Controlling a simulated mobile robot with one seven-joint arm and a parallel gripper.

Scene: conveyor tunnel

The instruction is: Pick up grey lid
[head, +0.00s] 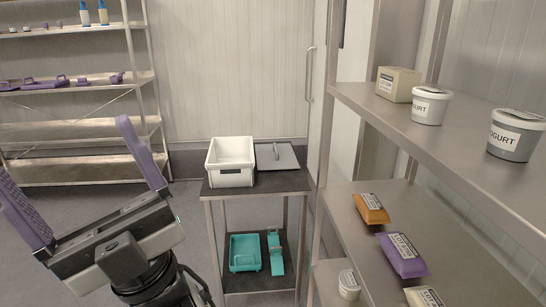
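The grey lid (287,157) is a flat square panel with a raised handle on top. It lies on the right half of the top shelf of a small metal cart (292,182), beside a white bin (231,175). My gripper (74,160) is at the lower left, with its two purple fingers spread wide and nothing between them. It is well apart from the lid, to the left and nearer the camera. The lid is in plain view.
The cart's lower shelf holds a teal tray (245,265) and a teal tool-like item (276,262). A metal rack (455,135) with yogurt tubs and packets stands close on the right. Another rack (75,128) stands at the back left. Open floor lies between my gripper and the cart.

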